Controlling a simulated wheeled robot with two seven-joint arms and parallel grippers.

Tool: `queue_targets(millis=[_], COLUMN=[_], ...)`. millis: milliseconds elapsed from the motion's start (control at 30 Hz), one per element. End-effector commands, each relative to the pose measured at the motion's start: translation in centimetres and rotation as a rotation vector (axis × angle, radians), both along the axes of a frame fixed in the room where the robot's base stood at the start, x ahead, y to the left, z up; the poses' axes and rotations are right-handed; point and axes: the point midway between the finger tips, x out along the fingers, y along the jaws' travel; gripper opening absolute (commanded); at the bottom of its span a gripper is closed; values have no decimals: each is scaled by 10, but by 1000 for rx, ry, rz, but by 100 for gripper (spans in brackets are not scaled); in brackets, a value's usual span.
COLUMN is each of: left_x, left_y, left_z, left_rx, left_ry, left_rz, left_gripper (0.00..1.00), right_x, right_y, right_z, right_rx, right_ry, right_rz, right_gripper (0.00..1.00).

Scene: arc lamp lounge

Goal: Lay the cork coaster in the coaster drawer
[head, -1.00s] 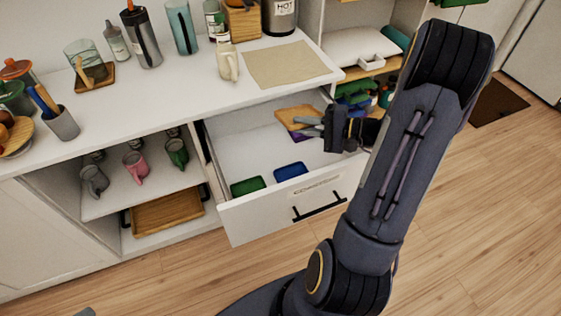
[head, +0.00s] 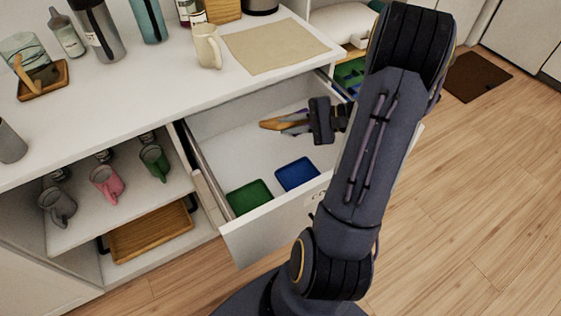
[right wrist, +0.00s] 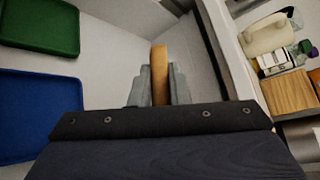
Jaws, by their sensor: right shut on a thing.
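The cork coaster (head: 272,124) is a thin tan slab, tilted and held inside the open coaster drawer (head: 225,158), near its back right part. My right gripper (head: 296,124) is shut on it. In the right wrist view the coaster (right wrist: 159,75) shows edge-on between the fingers (right wrist: 157,93), and the drawer's pale floor lies beyond. I cannot tell whether its lower edge touches the floor. A green coaster (head: 249,197) and a blue coaster (head: 297,174) lie flat along the drawer's front. My left gripper is not in view.
The white counter (head: 150,100) overhangs the drawer's back, bearing a cream mug (head: 207,48) and a tan mat (head: 272,45). The drawer's middle and left floor is bare. A small purple patch shows behind my gripper. Mugs stand on the shelf at left.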

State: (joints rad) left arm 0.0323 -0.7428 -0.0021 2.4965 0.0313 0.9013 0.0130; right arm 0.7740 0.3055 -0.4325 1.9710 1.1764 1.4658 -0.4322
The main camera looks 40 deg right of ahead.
Motion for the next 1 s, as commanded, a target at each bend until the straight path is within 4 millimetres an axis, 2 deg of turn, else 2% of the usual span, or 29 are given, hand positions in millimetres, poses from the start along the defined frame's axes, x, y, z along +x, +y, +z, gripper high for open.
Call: queue_targets(millis=[33,167,600,800,867,1000], left_x=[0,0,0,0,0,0], left_y=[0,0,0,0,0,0], left_z=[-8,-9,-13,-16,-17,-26], left_rx=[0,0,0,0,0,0], left_ry=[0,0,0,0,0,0], left_rz=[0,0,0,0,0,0], left_gripper=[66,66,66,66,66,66], right_x=[0,7,73,99,105,106], right_y=[0,10,103,138,147,146], right_z=[-8,-8,-8,-9,-8,-33], right_rx=[1,4,7,5,5,6], right_ry=[4,7,9,9,9,15], right_rz=[1,3,8,7,6,0], right_gripper=[0,0,0,0,0,0])
